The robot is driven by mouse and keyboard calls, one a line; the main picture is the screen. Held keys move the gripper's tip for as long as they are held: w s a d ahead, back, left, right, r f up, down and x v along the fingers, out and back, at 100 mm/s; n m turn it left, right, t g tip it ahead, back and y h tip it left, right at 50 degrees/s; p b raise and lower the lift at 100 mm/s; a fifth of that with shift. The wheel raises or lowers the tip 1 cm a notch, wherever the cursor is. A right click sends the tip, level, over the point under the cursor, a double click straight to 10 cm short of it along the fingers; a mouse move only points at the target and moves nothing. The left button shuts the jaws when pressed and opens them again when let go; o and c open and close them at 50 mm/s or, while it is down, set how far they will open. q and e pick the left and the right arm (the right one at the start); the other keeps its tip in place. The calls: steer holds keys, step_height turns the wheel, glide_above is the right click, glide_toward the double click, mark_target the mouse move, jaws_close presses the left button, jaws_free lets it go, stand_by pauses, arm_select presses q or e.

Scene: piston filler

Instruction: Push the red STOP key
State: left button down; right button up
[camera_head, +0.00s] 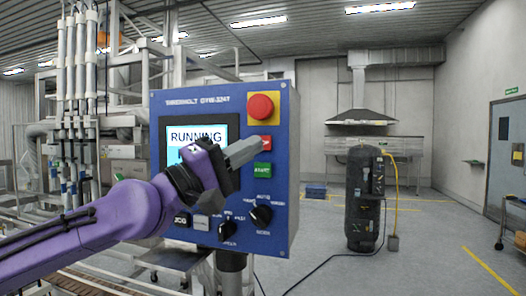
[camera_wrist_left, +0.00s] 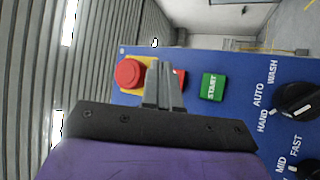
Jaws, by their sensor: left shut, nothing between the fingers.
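The red STOP key (camera_head: 265,142) is a small red rectangle on the blue control panel (camera_head: 285,110), between the round red emergency button (camera_head: 261,106) above and the green START key (camera_head: 262,170) below. My left gripper (camera_head: 258,143) is shut and empty, its fingertips at the left edge of the STOP key and partly covering it. In the left wrist view the shut fingers (camera_wrist_left: 161,68) overlap the STOP key (camera_wrist_left: 180,78), and only its right part shows. I cannot tell whether the fingertips touch the key. My right gripper is not in view.
The panel's screen (camera_head: 197,136) reads RUNNING and is partly hidden by my left wrist. Rotary knobs (camera_head: 261,214) and a JOG key (camera_head: 181,219) sit lower on the panel. The emergency button lies close beside the fingers.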

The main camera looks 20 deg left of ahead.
mark_target(271, 137)
arm_select(q)
steer(key=shift+w, duration=1.1)
steer(key=shift+b, duration=0.35)
stand_by(0.9)
steer(key=shift+w, duration=0.45)
steer(key=shift+w+b, duration=0.3)
steer(key=shift+w, duration=0.05)
stand_by(0.4)
steer(key=shift+s, duration=0.85)
